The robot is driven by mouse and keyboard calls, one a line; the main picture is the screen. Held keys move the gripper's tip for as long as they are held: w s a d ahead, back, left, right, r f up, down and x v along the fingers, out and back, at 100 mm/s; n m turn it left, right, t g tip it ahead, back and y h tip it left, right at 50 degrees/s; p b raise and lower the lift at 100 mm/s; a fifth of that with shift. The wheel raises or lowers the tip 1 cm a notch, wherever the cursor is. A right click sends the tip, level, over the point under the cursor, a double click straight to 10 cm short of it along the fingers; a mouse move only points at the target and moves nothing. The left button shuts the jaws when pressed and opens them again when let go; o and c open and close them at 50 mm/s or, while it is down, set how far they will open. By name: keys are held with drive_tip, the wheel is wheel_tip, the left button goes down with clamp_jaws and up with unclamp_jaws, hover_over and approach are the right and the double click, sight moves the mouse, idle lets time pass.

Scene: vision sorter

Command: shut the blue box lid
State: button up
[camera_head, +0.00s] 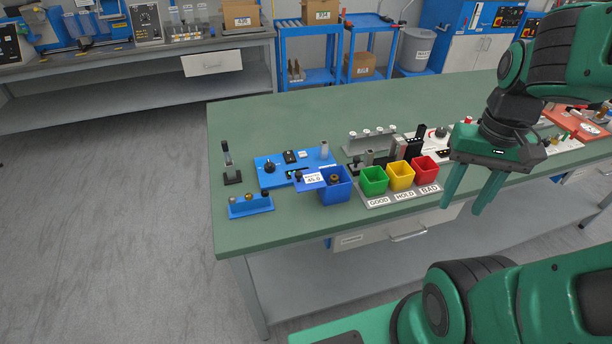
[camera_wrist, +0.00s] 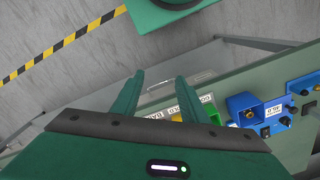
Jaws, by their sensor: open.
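The blue box (camera_head: 335,190) stands near the front edge of the green workbench, left of the green bin. A dark brownish round part (camera_head: 334,179) shows inside it. Its blue lid (camera_head: 311,188) is open and sticks out to the left of the box, with a white label on it. The box also shows in the wrist view (camera_wrist: 241,101), at the right, with the lid (camera_wrist: 275,121) beside it. My gripper (camera_head: 461,208) is open and empty, with its fingers pointing down at the bench's front edge, well right of the box. It touches neither box nor lid.
The green (camera_head: 373,181), yellow (camera_head: 400,176) and red (camera_head: 424,170) bins stand between the box and my gripper. A blue control panel (camera_head: 262,173) lies behind the lid. A small blue rack (camera_head: 250,207) stands to the left. The back of the bench (camera_head: 270,120) is clear.

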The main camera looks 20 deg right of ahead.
drive_tip(key=shift+w+a+r+n, duration=0.55)
drive_tip(key=shift+w+r+n, duration=0.2)
drive_tip(key=shift+n, duration=0.35)
clamp_jaws()
drive_tip(key=n+y, duration=0.2)
drive_tip(key=n, duration=1.5)
approach(308, 176)
drive_tip(key=s+d+r, duration=0.3)
drive_tip(key=s+d, duration=0.1)
drive_tip(key=w+a+r+n+y, duration=0.1)
drive_tip(key=w+a+n+y, duration=0.1)
drive_tip(key=a+n, duration=0.7)
drive_tip(key=a+x, duration=0.1)
drive_tip(key=x, duration=0.9)
drive_tip(key=shift+w+d+r+m+g, duration=0.1)
drive_tip(key=shift+w+d+m+g, duration=0.1)
drive_tip(key=shift+d, duration=0.7)
drive_tip(key=shift+w+d+r+m+g, duration=0.1)
drive_tip(key=shift+w+d+m+g, duration=0.1)
drive_tip(key=shift+d, duration=0.7)
